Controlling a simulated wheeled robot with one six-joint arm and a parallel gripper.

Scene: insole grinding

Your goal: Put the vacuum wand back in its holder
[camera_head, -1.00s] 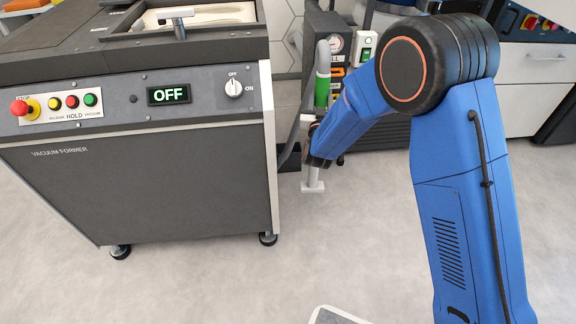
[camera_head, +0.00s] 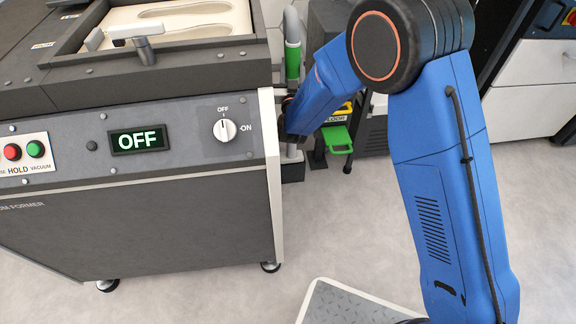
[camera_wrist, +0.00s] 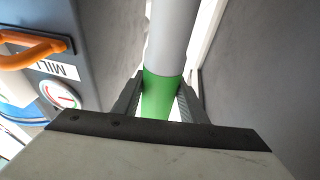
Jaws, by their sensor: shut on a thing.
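The vacuum wand is a grey tube with a green grip (camera_head: 292,62), standing roughly upright at the right side of the vacuum former. In the wrist view, the green grip (camera_wrist: 160,92) lies between the fingers of my gripper (camera_wrist: 159,100), which is shut on it. My arm partly hides the wand's middle in the head view. Its grey lower part shows above a dark box (camera_head: 293,173), low beside the former, that may be the holder. I cannot tell whether the wand's lower end is inside that box or only in front of or behind it.
The vacuum former (camera_head: 130,215), its display reading OFF, stands close at left of the wand. A dark machine with a green pedal (camera_head: 337,138) is just right of it. Grey floor is clear in front; a metal-topped platform (camera_head: 345,305) is at the bottom.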

